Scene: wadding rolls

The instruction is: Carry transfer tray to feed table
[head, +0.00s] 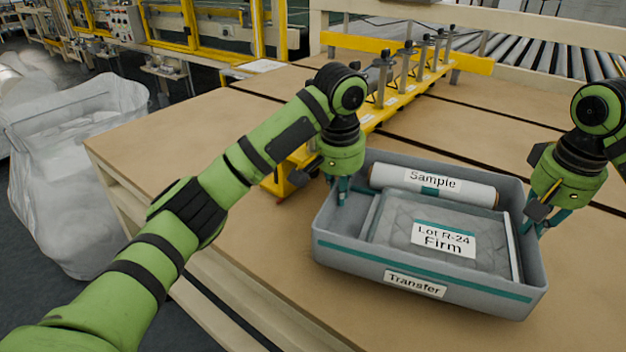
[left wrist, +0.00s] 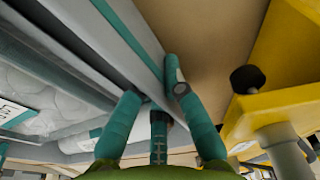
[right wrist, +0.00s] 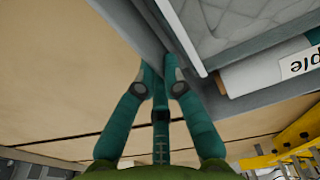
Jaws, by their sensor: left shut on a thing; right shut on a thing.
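The grey transfer tray (head: 330,244), with a teal stripe and a "Transfer" label, is on or just above the wooden table; I cannot tell which. It holds a white "Sample" roll (head: 470,190) at the back and a quilted pad (head: 395,225) labelled "Lot R-24 Firm". My left gripper (head: 341,196) is shut on the tray's left wall; its teal fingers (left wrist: 150,92) straddle the rim in the left wrist view. My right gripper (head: 540,222) is shut on the right wall, which also shows between the fingers (right wrist: 160,75) in the right wrist view.
The wooden table (head: 190,120) has free room left of the tray. A yellow fixture with several grey posts (head: 405,85) stands behind the tray, close to my left gripper. A roller conveyor (head: 560,65) lies at the back right. A white bulk bag (head: 70,170) stands on the floor at left.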

